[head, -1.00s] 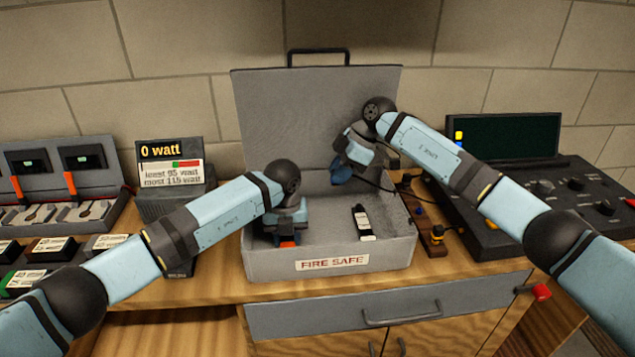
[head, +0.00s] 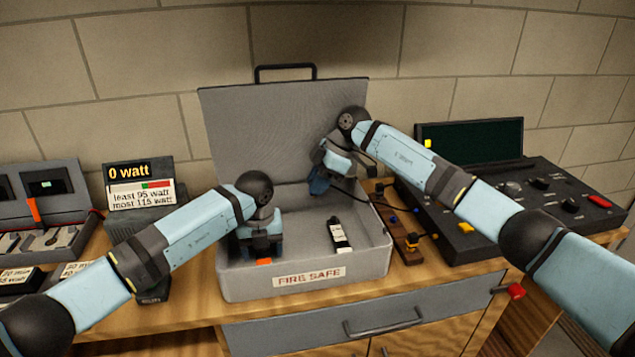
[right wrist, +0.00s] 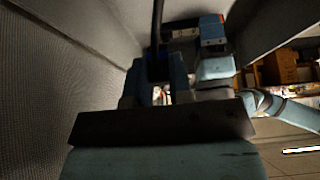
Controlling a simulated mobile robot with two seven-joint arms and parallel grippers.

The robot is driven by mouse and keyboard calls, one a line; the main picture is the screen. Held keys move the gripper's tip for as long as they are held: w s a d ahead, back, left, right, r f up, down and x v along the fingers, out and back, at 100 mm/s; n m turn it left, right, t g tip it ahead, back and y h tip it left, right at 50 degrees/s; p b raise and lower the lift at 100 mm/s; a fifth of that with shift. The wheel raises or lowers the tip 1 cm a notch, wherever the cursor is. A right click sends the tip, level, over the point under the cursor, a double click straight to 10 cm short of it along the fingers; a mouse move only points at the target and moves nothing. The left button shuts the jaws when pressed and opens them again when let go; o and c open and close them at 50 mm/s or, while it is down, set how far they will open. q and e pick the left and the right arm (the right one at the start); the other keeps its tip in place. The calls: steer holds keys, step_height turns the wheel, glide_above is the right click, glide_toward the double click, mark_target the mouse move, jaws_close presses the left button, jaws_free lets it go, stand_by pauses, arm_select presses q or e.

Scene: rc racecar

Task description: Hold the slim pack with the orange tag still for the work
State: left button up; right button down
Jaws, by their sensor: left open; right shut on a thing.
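The slim pack with the orange tag is mostly hidden under my left gripper (head: 262,250); only its orange tag (head: 264,262) shows in the head view, at the front left inside the grey fire safe box (head: 309,278). My left gripper is open and points down, right at the tag. I cannot tell whether its fingers touch the pack. My right gripper (head: 320,178) is above the back right of the box, shut on a dark blue plug-like thing (head: 318,187) with a black cable. The cable (right wrist: 157,28) also shows in the right wrist view.
A black pack with a white label (head: 340,235) lies in the box's right half. The box lid (head: 285,130) stands open behind. A wooden strip with coloured knobs (head: 405,240) and a dark console (head: 520,200) are right. A display reading 0 watt (head: 140,187) stands left.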

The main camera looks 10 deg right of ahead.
arm_select(q)
step_height(320, 180, up, 11)
stand_by(0.3)
